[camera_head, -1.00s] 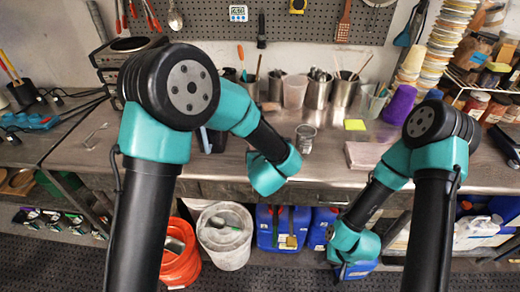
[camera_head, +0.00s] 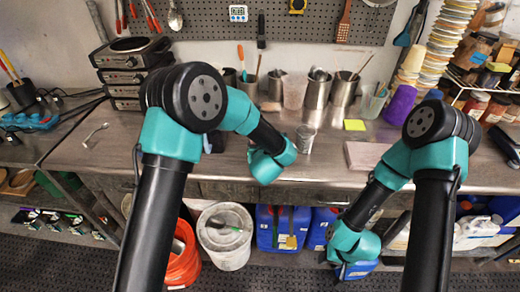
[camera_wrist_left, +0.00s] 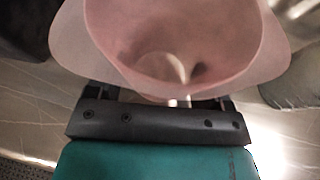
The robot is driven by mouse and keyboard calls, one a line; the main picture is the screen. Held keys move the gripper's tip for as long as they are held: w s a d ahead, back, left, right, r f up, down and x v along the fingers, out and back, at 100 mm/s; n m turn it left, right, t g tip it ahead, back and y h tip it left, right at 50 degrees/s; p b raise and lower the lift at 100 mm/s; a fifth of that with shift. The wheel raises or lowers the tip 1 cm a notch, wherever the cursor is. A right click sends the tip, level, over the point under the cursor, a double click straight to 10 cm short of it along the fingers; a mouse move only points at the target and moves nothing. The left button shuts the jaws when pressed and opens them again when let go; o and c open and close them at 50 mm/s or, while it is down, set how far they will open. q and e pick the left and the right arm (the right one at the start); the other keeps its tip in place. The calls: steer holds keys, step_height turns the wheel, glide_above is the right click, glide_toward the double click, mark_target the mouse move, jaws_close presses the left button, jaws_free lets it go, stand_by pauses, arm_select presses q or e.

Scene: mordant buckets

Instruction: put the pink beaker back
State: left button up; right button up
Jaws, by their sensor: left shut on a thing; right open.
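The pink beaker (camera_wrist_left: 180,50) fills the upper middle of the left wrist view, with its wide mouth toward the camera. My left gripper (camera_wrist_left: 158,115) is shut on it; the fingertips are mostly hidden behind the beaker. In the head view my left gripper (camera_head: 268,165) is over the front part of the bench, and its wrist hides the jaws and the held beaker. My right gripper (camera_head: 352,262) is low in front of the bench edge, open, with no object seen in it.
A small metal cup (camera_head: 306,138) stands just right of my left wrist. Behind it are a pale translucent beaker (camera_head: 294,92) and steel containers (camera_head: 317,90). A yellow pad (camera_head: 354,125) and flat pinkish block (camera_head: 366,155) lie right. A spanner (camera_head: 96,134) lies left.

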arm_select(q)
steer(key=shift+f, duration=0.35)
steer(key=o, duration=1)
steer(key=shift+f, duration=0.15)
steer(key=shift+o, duration=0.2)
steer(key=shift+s+r, duration=0.15)
steer(key=shift+r, duration=0.1)
steer(key=v, duration=1.1)
steer(key=shift+s+d, duration=0.1)
steer(key=shift+s, duration=0.25)
